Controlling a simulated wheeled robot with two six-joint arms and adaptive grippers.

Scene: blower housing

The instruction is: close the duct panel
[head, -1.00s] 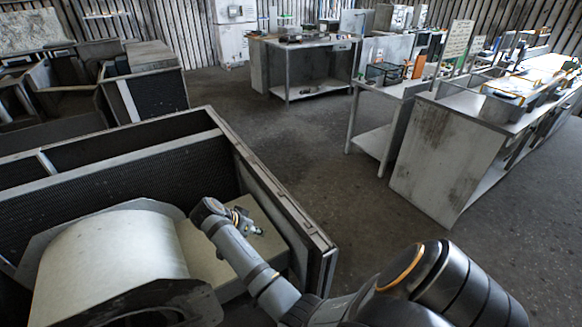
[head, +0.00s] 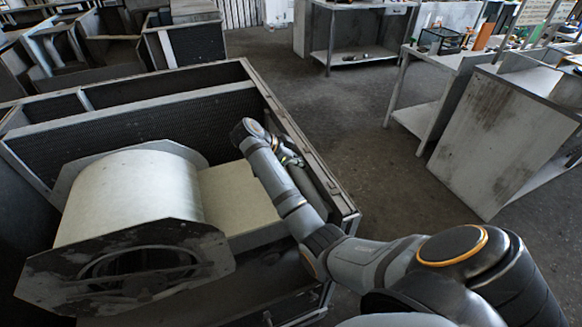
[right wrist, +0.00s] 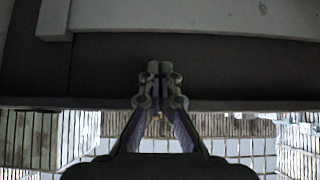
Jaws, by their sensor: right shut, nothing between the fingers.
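The open-topped blower housing (head: 170,94) fills the left of the head view. Inside it are a pale drum-shaped blower (head: 130,195) and a beige box-like duct (head: 235,195). A long dark panel (head: 318,165) forms the housing's right side; I cannot tell whether it is the duct panel or how far it stands open. My right gripper (head: 291,159) is shut and empty, close to this side's inner face. In the right wrist view, its closed fingertips (right wrist: 160,72) are in front of a dark flat surface (right wrist: 220,70); contact is unclear. My left gripper is not in view.
A worn metal bench (head: 500,135) stands at the right, with another table (head: 360,40) behind. Open grey floor (head: 390,180) lies between the housing and the benches. More dark housings (head: 185,45) stand at the back left.

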